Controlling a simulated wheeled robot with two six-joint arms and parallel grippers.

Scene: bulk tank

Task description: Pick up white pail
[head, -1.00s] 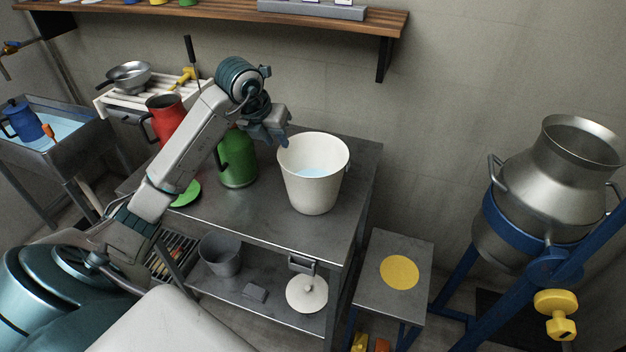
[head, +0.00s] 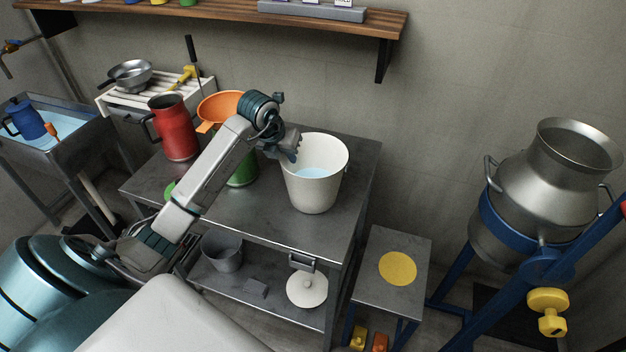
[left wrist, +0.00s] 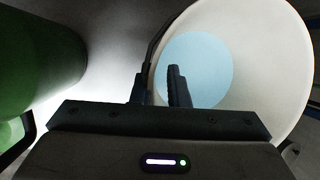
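The white pail (head: 313,190) stands upright on the dark metal table, with pale blue liquid inside. My left gripper (head: 291,153) is at the left side of its rim. In the left wrist view the pail (left wrist: 275,75) fills the right side. The fingers of my left gripper (left wrist: 158,88) are a little apart there, one outside the rim and one over the inside, with the rim between them. A gap shows beside the inner finger, and I see no firm grip. The finger ends are partly hidden in the head view. My right gripper is not in view.
On the table (head: 258,226), a red jug (head: 176,130), an orange funnel (head: 217,105) and a green can (head: 243,174) stand left of the pail. A low stand (head: 384,300) with a yellow disc is at the right, beside a steel churn (head: 555,185) on a blue frame.

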